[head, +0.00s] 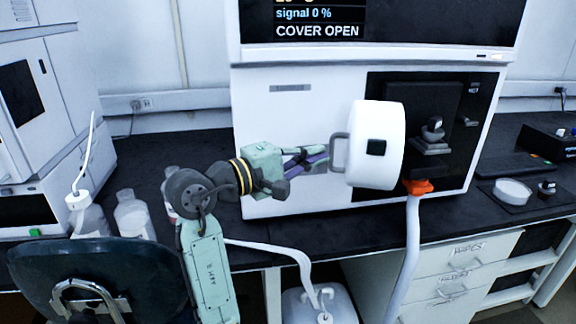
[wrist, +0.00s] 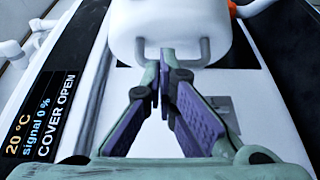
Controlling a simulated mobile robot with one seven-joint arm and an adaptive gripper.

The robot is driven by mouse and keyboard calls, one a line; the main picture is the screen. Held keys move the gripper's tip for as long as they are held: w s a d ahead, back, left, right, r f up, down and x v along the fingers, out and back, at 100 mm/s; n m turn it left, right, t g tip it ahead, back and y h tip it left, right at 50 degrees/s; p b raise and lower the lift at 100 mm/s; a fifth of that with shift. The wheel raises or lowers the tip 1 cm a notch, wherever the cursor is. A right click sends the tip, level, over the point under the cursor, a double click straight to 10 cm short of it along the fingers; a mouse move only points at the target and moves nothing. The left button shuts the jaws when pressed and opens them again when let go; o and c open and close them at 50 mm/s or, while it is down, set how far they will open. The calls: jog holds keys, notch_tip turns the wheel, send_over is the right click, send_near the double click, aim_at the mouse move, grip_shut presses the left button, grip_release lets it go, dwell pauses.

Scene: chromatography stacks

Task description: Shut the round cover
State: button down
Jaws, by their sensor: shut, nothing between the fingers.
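The round cover (head: 375,130) is a thick white disc with a small dark square on its side. It stands swung out from the dark panel of the white instrument, and the screen (head: 318,31) reads COVER OPEN. A grey loop handle (head: 337,153) sticks out from its left side. My gripper (head: 324,154) is shut and empty, with its tips at the handle. In the wrist view the cover (wrist: 170,25) is ahead and the tips of my gripper (wrist: 165,62) overlap the handle's middle (wrist: 205,52). I cannot tell whether they touch it.
A dark fitting (head: 433,132) sits on the panel right of the cover. An orange part (head: 418,187) with a white tube hangs below the cover. Bottles (head: 133,215) and a dark chair (head: 100,280) are at left. A white dish (head: 513,191) lies on the right bench.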

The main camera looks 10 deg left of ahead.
aim_at(348, 149)
jog(key=shift+s+d+b, duration=0.2)
jog(key=shift+d+b, duration=0.1)
jog(key=shift+d, duration=1.3)
jog(key=shift+s, duration=0.1)
